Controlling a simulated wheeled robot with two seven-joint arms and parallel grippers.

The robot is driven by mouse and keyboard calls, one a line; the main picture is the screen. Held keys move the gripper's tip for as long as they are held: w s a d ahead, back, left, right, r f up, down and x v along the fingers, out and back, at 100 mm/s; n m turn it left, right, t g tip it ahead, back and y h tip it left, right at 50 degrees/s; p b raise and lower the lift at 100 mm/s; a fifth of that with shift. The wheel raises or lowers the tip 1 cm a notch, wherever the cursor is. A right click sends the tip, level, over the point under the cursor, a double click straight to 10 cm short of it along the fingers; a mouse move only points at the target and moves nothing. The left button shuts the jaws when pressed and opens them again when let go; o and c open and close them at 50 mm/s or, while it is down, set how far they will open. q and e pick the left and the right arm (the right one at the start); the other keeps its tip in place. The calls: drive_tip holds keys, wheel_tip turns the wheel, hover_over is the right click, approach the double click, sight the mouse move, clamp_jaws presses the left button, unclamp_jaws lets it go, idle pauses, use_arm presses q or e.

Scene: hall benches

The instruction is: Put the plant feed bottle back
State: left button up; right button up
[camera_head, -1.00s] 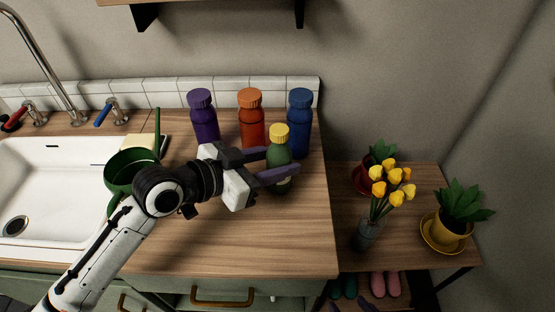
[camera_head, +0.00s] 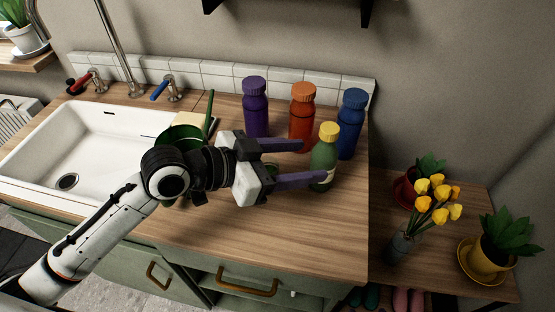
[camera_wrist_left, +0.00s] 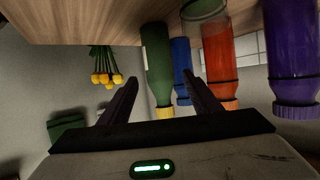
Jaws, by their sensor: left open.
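The plant feed bottle appears to be the green bottle with a yellow cap (camera_head: 323,157). It stands upright on the wooden counter (camera_head: 290,225), in front of the orange and blue bottles. My left gripper (camera_head: 314,162) is open, its fingers pointing right, with the green bottle at its fingertips. In the left wrist view the picture is upside down, and the green bottle (camera_wrist_left: 158,65) shows between the two spread fingers, apparently beyond their tips. My right gripper is not in view.
Purple (camera_head: 255,110), orange (camera_head: 301,112) and blue (camera_head: 350,122) bottles stand behind, by the tiles. A green watering can (camera_head: 182,136) is partly hidden by my arm, near the sink (camera_head: 100,130). A lower table (camera_head: 440,275) with flowers and potted plants stands right. The counter front is clear.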

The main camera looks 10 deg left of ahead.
use_arm(q)
drive_tip(key=v, duration=0.6)
drive_tip(key=shift+s+r, duration=0.1)
drive_tip(key=shift+r, duration=0.05)
idle(0.7)
drive_tip(key=shift+s, duration=0.1)
